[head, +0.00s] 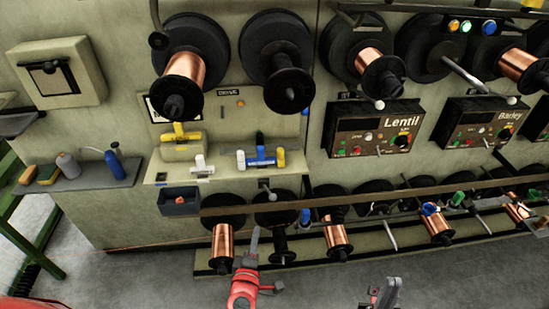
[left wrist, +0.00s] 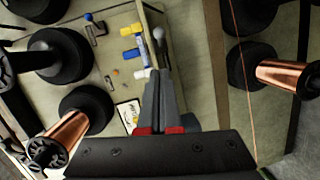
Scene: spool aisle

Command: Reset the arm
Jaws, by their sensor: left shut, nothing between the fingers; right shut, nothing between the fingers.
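My left gripper (head: 255,236) rises on its red wrist at the bottom middle of the head view, in front of the lower spools. Its fingers are together with nothing between them; they also show shut in the left wrist view (left wrist: 160,88). My right gripper (head: 388,290) is at the bottom edge, right of the left one, low over the grey floor. It is shut and empty, and its arm is mostly out of view.
Copper spools (head: 184,75) and empty black spools (head: 283,75) line the machine wall. A lower row of spools (head: 336,240) stands behind my left gripper. A shelf (head: 85,182) holds bottles at left. The Lentil panel (head: 373,130) is right of centre.

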